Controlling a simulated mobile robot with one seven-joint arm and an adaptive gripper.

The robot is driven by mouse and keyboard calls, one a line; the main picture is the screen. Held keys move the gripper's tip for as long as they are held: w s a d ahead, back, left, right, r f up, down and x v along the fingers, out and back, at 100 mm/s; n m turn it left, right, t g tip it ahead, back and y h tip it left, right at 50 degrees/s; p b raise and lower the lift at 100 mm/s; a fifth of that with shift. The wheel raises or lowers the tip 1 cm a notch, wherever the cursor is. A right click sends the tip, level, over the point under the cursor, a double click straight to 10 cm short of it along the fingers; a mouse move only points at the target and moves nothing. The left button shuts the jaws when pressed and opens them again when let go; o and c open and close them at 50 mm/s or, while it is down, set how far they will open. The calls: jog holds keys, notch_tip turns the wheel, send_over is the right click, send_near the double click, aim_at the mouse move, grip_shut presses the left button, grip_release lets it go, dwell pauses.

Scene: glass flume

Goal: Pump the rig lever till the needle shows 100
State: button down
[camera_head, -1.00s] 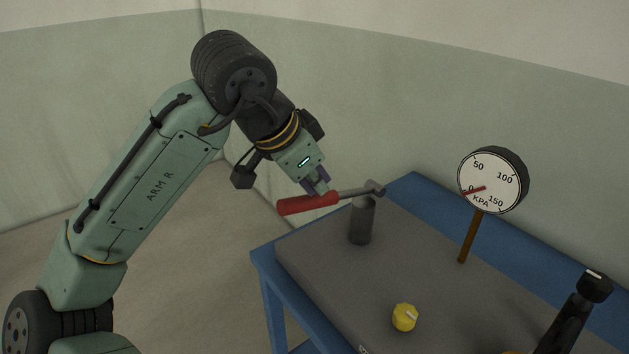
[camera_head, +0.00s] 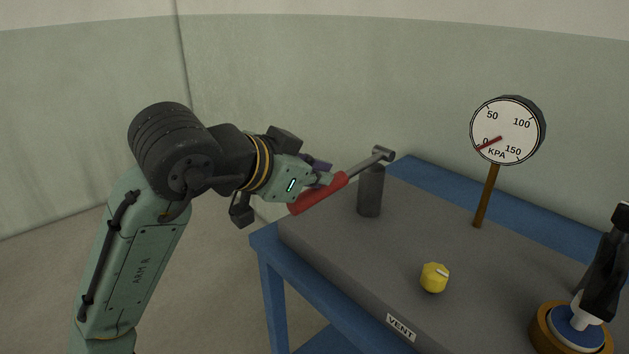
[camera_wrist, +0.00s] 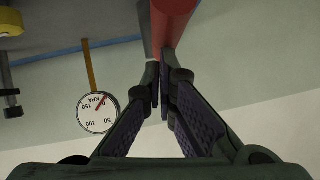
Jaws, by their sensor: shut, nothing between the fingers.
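The rig lever has a red grip (camera_head: 318,194) and a metal rod hinged on a dark post (camera_head: 371,190). Its grip end slants down to the left. My gripper (camera_head: 327,172) is shut at the upper side of the red grip, close to or touching it; exact contact is unclear. In the wrist view the fingers (camera_wrist: 160,88) are closed together with the red grip (camera_wrist: 172,22) just beyond them, not between them. The round KPA gauge (camera_head: 508,130) on its brown stem has its red needle at about 0. The gauge also shows upside down in the wrist view (camera_wrist: 98,112).
The lever, gauge and a yellow knob (camera_head: 434,277) stand on a grey slab (camera_head: 340,237) on a blue table (camera_head: 273,265). A VENT label (camera_head: 401,327) is on the slab's front edge. A black-handled item on a wooden ring (camera_head: 545,335) stands at the right.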

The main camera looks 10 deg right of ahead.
aim_at(325, 195)
jog(key=shift+f+b, duration=0.3)
jog(key=shift+f, duration=0.45)
jog(key=shift+f+b, duration=0.6)
jog(key=shift+f, duration=0.2)
jog(key=shift+s+f, duration=0.1)
jog(key=shift+f, duration=0.05)
